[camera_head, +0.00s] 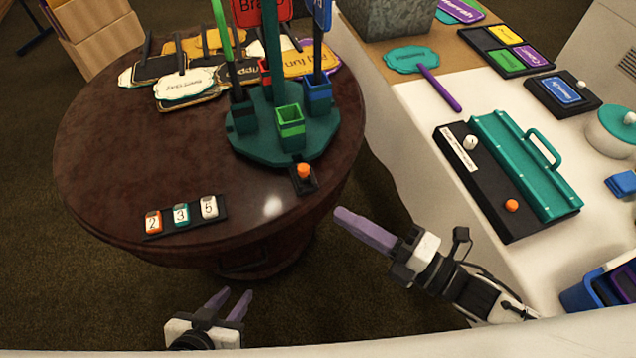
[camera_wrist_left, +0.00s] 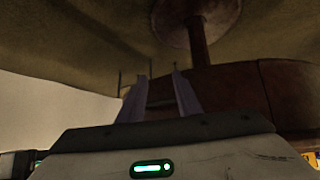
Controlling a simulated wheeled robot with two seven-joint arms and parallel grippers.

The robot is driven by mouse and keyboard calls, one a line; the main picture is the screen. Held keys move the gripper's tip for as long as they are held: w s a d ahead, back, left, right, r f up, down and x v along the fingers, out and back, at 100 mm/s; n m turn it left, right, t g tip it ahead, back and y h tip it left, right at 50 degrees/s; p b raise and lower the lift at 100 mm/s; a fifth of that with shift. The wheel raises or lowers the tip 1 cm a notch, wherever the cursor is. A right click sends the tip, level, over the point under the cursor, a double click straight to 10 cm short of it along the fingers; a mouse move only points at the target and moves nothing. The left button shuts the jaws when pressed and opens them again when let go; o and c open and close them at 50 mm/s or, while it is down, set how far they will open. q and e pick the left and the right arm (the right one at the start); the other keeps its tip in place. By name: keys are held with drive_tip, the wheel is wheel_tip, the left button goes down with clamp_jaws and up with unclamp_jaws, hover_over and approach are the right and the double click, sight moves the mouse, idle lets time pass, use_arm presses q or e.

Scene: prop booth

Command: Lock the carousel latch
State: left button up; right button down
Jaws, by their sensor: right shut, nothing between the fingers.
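The carousel is a teal base (camera_head: 262,155) with upright posts and square coloured cups, standing on the round dark wooden table (camera_head: 110,150). A small black block with an orange knob (camera_head: 304,170) sits at the carousel's front edge; it looks like the latch, but its locked state is unclear. My left gripper (camera_head: 230,296) is open and empty, in front of and below the table's near edge. It also shows in the left wrist view (camera_wrist_left: 160,85), fingers apart, near the table's underside. My right gripper (camera_head: 342,216) is shut and empty, just right of the table edge, apart from the knob.
A black strip with tiles numbered 2, 3 and 5 (camera_head: 181,215) lies on the table's front. Several sign props (camera_head: 185,85) lie at the back. A white-covered table (camera_head: 420,110) on the right holds a teal-lidded case (camera_head: 525,165). The wooden table's left side is clear.

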sight(307, 172)
drive_tip(key=w+a, duration=0.1)
drive_tip(key=w, duration=0.1)
drive_tip(key=w+a, duration=0.4)
drive_tip(key=w, duration=0.1)
drive_tip(key=shift+f, duration=0.15)
drive_tip(key=shift+w+a, duration=0.1)
drive_tip(key=shift+w, duration=0.4)
drive_tip(key=shift+w+a+b, duration=0.25)
drive_tip(key=shift+w+b, duration=0.15)
drive_tip(key=shift+w, duration=0.65)
